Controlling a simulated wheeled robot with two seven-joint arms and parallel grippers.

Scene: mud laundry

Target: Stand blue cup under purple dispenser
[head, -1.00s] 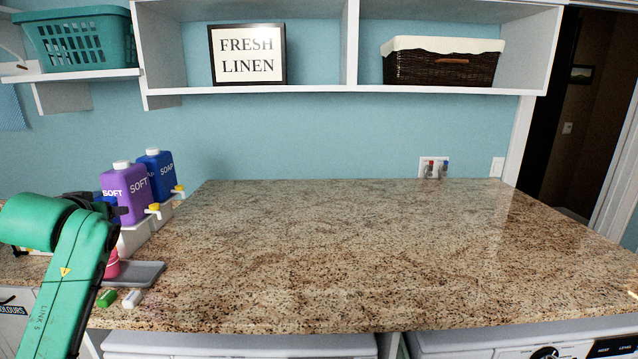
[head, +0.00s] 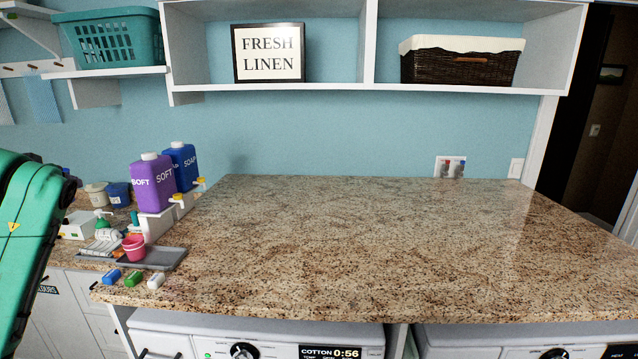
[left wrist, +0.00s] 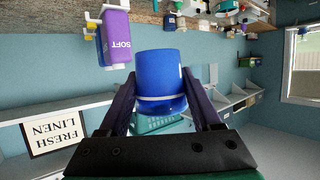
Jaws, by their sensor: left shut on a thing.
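The purple dispenser (head: 153,183), marked SOFT, stands on a white stand at the left of the counter, its yellow-topped tap (head: 177,198) facing the counter. It also shows upside down in the left wrist view (left wrist: 116,38). My left gripper (left wrist: 158,88) is shut on the blue cup (left wrist: 160,68), its fingers on either side. The cup is in the air, apart from the dispenser in that view. In the head view my green left arm is at the left edge; its gripper and the held cup cannot be made out. My right gripper is not in view.
The blue SOAP dispenser (head: 181,166) stands behind the purple one. A grey tray (head: 168,259) lies in front, with a pink cup (head: 133,248) at its left. Small blue, green and white blocks lie near the front edge. The granite counter (head: 370,240) is clear to the right.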

